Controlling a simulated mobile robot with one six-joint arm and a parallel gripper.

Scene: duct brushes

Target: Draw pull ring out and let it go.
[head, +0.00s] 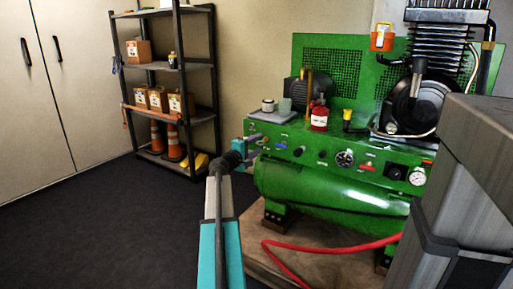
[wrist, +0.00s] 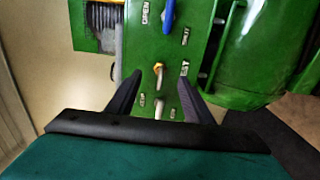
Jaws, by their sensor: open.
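A small yellow-gold ring (wrist: 159,69) sits on the green control panel in the wrist view, beside lettering that seems to read TEST. I take it as the pull ring. My gripper (wrist: 159,78) is open, with one dark finger on each side of the ring in the picture. I see no contact between the fingers and the ring, and the depth gap is hard to judge. In the head view my gripper (head: 260,143) is at the left end of the panel (head: 328,160) of the green compressor, and the ring is hidden or too small to tell there.
A blue lever (wrist: 168,16) is above the ring in the wrist view, and another small fitting (wrist: 159,106) is below it. A red bottle (head: 319,117) and small jars stand on the compressor. A red hose (head: 290,262) lies below. Dark floor at left is clear.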

